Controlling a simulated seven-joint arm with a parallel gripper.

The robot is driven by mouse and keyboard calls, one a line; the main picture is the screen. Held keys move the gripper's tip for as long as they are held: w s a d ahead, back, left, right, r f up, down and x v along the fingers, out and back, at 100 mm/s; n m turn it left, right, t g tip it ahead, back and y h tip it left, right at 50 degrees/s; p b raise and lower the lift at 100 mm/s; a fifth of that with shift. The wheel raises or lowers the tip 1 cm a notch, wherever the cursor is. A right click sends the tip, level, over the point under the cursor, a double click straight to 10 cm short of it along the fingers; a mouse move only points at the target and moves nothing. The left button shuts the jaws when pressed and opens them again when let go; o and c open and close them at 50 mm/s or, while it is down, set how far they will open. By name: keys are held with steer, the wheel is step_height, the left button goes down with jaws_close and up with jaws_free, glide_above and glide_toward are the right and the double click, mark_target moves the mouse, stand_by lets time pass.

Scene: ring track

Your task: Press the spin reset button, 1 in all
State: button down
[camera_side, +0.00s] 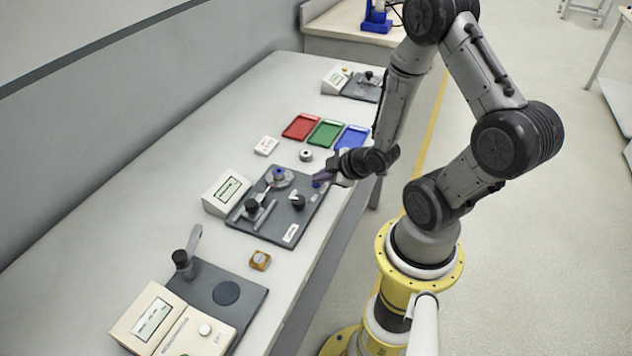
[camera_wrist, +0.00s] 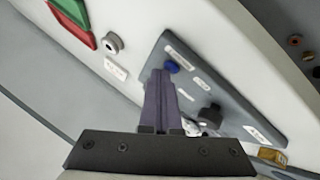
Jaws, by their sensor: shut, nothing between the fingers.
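A grey ring-track board (camera_side: 240,224) lies on the bench, and part of it shows in the wrist view (camera_wrist: 225,85). A blue button (camera_side: 316,184) sits near its right corner; in the wrist view the button (camera_wrist: 172,67) is beside a white label too small to read. My gripper (camera_side: 319,177) is shut and empty, with its fingers over that corner. In the wrist view the shut fingertips (camera_wrist: 160,73) appear just left of and below the button, slightly overlapping its edge. I cannot tell whether they touch it.
A round grey-white piece (camera_side: 306,155) and red (camera_side: 300,127), green (camera_side: 325,133) and blue (camera_side: 352,138) trays lie behind.

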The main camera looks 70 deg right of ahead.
steer(key=shift+r, duration=0.9)
steer(key=shift+r, duration=0.1)
steer(key=shift+r, duration=2.4)
